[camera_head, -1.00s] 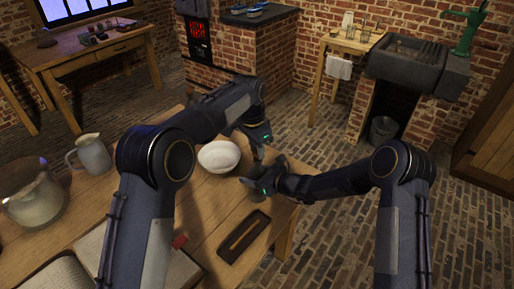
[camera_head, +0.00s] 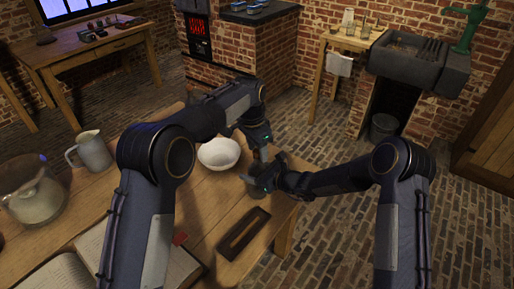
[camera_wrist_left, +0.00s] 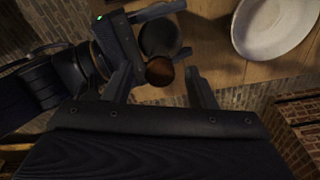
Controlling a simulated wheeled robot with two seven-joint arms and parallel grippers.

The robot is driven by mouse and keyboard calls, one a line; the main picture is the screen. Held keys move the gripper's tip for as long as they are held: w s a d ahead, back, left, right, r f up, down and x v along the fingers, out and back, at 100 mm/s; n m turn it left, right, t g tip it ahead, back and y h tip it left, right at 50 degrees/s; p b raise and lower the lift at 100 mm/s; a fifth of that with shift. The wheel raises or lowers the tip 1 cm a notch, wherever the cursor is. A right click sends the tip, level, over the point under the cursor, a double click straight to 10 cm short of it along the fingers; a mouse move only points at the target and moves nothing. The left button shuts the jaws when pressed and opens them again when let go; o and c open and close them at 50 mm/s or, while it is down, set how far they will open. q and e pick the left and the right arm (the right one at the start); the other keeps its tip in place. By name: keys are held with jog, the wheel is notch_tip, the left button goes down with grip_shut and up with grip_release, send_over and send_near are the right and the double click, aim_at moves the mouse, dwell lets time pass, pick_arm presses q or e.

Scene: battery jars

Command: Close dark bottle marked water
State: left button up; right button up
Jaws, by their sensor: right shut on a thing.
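A dark round bottle (camera_wrist_left: 158,38) shows in the left wrist view, with a brown round stopper-like piece (camera_wrist_left: 160,71) at its near side. Whether this piece is seated in the neck I cannot tell. My right gripper (camera_wrist_left: 150,13) is shut on the dark bottle; in the head view the right gripper (camera_head: 264,180) is near the table's right edge, and the bottle is mostly hidden there. My left gripper (camera_wrist_left: 162,78) is open, its fingers on either side of the brown piece with gaps visible. In the head view the left gripper (camera_head: 262,152) is just above the right one. No label is readable.
A white bowl (camera_head: 219,154) stands close left of the grippers on the wooden table (camera_head: 205,205). A dark shallow tray (camera_head: 243,235) lies in front. A jug (camera_head: 92,151), a large glass jar (camera_head: 35,190) and an open book (camera_head: 60,275) are farther left.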

pick_arm(q)
jog(key=shift+r, duration=0.1)
pick_arm(e)
jog(key=o, duration=1.5)
jog(key=shift+c, duration=0.2)
pick_arm(q)
notch_tip(320, 180, up, 12)
jog(key=a, duration=0.1)
jog(key=shift+s, duration=0.4)
jog(key=shift+a, duration=0.1)
jog(key=shift+f+b, duration=0.5)
jog(key=shift+f, duration=0.15)
pick_arm(e)
jog(key=v, duration=0.8)
jog(key=shift+r, duration=0.1)
